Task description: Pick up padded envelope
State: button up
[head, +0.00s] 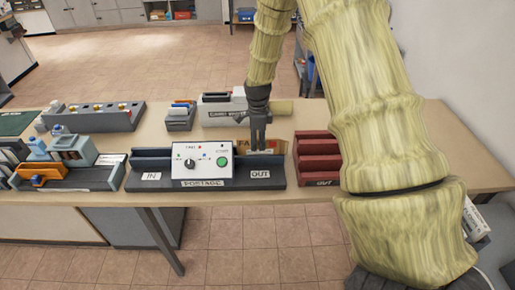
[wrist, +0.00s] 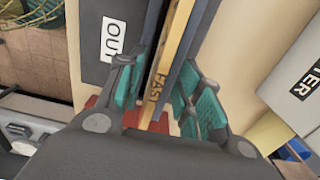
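The tan padded envelope (wrist: 158,88), marked with letters that read "FAST", stands on edge in the slot at the OUT end of the dark postage machine (head: 207,183). In the head view, part of the envelope (head: 274,147) shows behind the OUT rail, partly hidden by my gripper (head: 259,140). My gripper points down over the OUT end. In the wrist view, the teal-padded fingers of my gripper (wrist: 164,88) are apart, one on each side of the envelope's upper edge. A gap shows beside the envelope; finger contact is not clear.
A dark red stepped rack (head: 318,152) stands just right of the machine. A grey and white box (head: 222,108) is behind it. Racks with blue and orange items (head: 68,177) fill the left of the table (head: 415,185). Bare tabletop shows behind the machine.

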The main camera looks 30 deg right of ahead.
jog(key=shift+s+d+r, duration=0.1)
jog(key=shift+s+r, duration=0.05)
jog(key=shift+s, duration=0.05)
jog(key=shift+w, duration=0.1)
grip_shut()
jog(key=shift+r, duration=0.1)
